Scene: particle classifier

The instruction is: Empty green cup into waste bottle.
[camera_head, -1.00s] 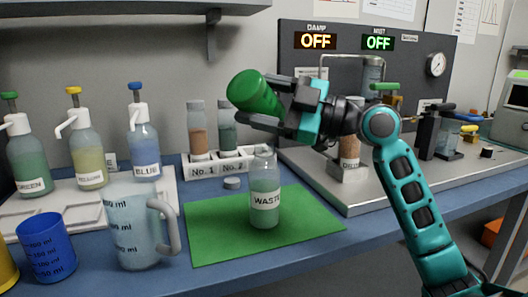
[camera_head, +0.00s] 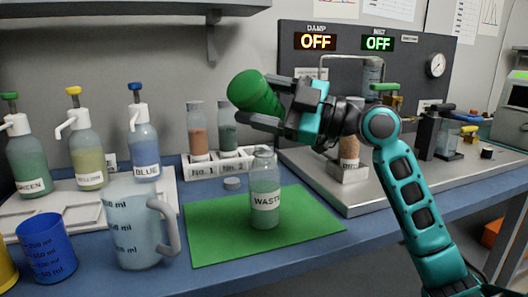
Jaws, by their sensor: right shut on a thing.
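My right gripper (camera_head: 276,103) is shut on the green cup (camera_head: 258,94). It holds the cup in the air, tilted, with its wide end toward the upper left. The cup is above the waste bottle (camera_head: 265,203) and apart from it; its inside is hard to see. The waste bottle, labelled WASTE, stands upright and open on the green mat (camera_head: 213,236), with greenish liquid in it. My left gripper is not in view.
A clear measuring jug (camera_head: 132,232) and a blue cup (camera_head: 47,251) stand at the left. Pump bottles (camera_head: 88,158) are behind them. A small cap (camera_head: 232,183) lies behind the mat. Vials stand in a white rack (camera_head: 228,163). A metal machine platform (camera_head: 350,201) fills the right.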

